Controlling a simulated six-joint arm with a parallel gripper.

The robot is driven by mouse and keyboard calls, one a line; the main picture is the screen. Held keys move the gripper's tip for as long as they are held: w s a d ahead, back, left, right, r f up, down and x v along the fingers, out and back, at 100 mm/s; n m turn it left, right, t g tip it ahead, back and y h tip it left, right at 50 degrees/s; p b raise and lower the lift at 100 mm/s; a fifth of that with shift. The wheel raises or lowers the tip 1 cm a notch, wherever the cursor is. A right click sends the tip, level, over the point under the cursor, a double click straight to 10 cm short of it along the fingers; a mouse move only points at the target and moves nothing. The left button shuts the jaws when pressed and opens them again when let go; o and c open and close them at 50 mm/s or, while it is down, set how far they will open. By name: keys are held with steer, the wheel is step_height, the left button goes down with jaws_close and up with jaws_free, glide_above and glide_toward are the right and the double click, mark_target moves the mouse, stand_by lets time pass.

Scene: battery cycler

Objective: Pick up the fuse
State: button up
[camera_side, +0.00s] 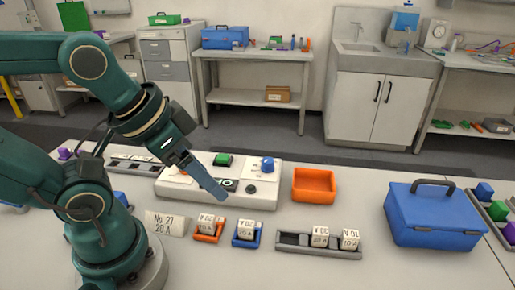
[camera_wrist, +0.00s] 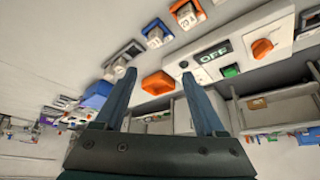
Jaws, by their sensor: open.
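Several small white block-shaped fuses with printed labels stand on the bench. One fuse (camera_side: 208,222) sits in an orange holder (camera_side: 206,239), and another (camera_side: 246,229) sits in a blue holder (camera_side: 246,244). Two more fuses (camera_side: 320,236) (camera_side: 350,239) sit at the right of a grey rack (camera_side: 291,240) with an empty left part. Their labels are too small to read surely. A white card (camera_side: 166,224) reads "No. 27 20 A". My gripper (camera_side: 221,195) is above the front of the control panel, behind the orange-held fuse. In the wrist view, my gripper (camera_wrist: 158,73) is open and empty.
The white control panel (camera_side: 190,194) carries a green switch (camera_side: 222,159), a blue knob (camera_side: 267,164) and a display reading "OFF" in the wrist view (camera_wrist: 214,51). An empty orange tray (camera_side: 314,186) and a blue case (camera_side: 433,217) stand to the right. Bare bench lies between the rack and the case.

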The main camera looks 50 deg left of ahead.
steer(key=n+g+y, duration=0.2)
steer(key=n+y, duration=0.1)
steer(key=n, duration=0.8)
glide_above(246, 224)
steer(key=f, duration=0.3)
steer(key=s+f, duration=0.1)
steer(key=f, duration=0.1)
steer(key=shift+a+f, duration=0.1)
steer(key=shift+f, duration=0.2)
steer(key=shift+w+d+f+m, duration=0.2)
steer(key=shift+f+m, duration=0.3)
steer(key=shift+f, duration=1.3)
steer(key=shift+w+d+f+m, duration=0.15)
steer(key=shift+f+m, duration=0.35)
steer(key=shift+f, duration=1.3)
steer(key=shift+a, duration=0.1)
